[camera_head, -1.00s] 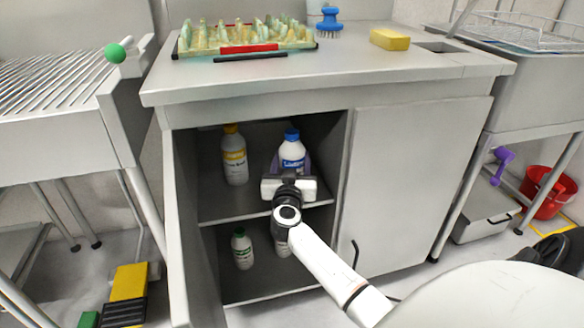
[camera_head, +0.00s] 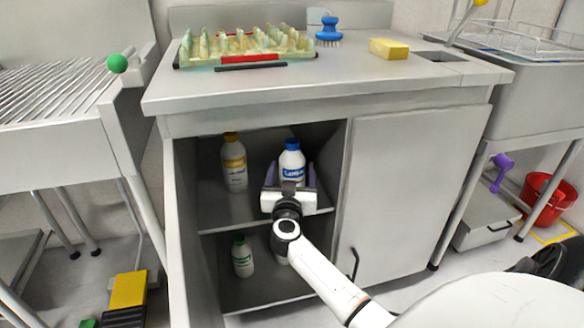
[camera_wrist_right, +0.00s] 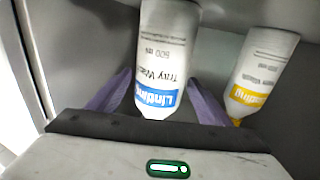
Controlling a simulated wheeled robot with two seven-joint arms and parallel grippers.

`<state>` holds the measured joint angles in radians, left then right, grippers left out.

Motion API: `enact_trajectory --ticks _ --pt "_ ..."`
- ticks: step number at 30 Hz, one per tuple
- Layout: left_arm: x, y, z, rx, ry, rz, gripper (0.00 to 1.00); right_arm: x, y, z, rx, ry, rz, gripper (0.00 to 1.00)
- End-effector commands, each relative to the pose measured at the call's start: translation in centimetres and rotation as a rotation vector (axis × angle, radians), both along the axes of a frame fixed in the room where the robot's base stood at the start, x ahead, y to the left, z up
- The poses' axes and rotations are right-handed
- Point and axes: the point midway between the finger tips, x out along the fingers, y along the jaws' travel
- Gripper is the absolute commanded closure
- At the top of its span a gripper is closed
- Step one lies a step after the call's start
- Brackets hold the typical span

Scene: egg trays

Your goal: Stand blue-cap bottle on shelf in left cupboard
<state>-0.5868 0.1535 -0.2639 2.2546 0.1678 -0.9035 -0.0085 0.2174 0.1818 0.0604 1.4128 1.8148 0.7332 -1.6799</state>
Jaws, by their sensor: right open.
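The white blue-cap bottle (camera_head: 291,163) stands upright on the upper shelf (camera_head: 222,213) inside the open left cupboard. My right gripper (camera_head: 290,174) reaches in from the front with its purple fingers spread, one on each side of the bottle. In the right wrist view the bottle (camera_wrist_right: 165,50) appears upside down between the open fingers (camera_wrist_right: 158,97), with gaps visible beside it. The gripper body hides the bottle's lower part in the head view. My left gripper is not in view.
A yellow-cap bottle (camera_head: 234,167) stands to the left on the same shelf. A green-cap bottle (camera_head: 242,257) stands on the cupboard floor below, with another bottle partly hidden by my arm. The right cupboard door (camera_head: 410,195) is closed; the left door (camera_head: 190,240) is open.

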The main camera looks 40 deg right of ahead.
Motion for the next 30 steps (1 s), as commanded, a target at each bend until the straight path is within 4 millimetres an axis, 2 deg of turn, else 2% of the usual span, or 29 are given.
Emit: enact_trajectory --ticks 1,9,15,21,30 --pt "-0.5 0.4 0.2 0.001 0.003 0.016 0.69 -0.7 0.8 0.2 0.004 0.003 0.002 0.28" --pt "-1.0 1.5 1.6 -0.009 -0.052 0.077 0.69 -4.7 5.1 0.3 0.004 0.002 0.002 0.28" --pt "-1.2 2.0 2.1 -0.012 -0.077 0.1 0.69 -6.7 7.2 0.2 0.002 0.001 0.002 0.28" --pt "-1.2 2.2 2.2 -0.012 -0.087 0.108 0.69 -7.4 7.9 0.1 0.001 -0.001 0.0 0.28" --pt "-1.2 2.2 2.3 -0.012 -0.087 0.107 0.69 -7.4 7.9 0.3 0.001 -0.001 0.0 0.28"
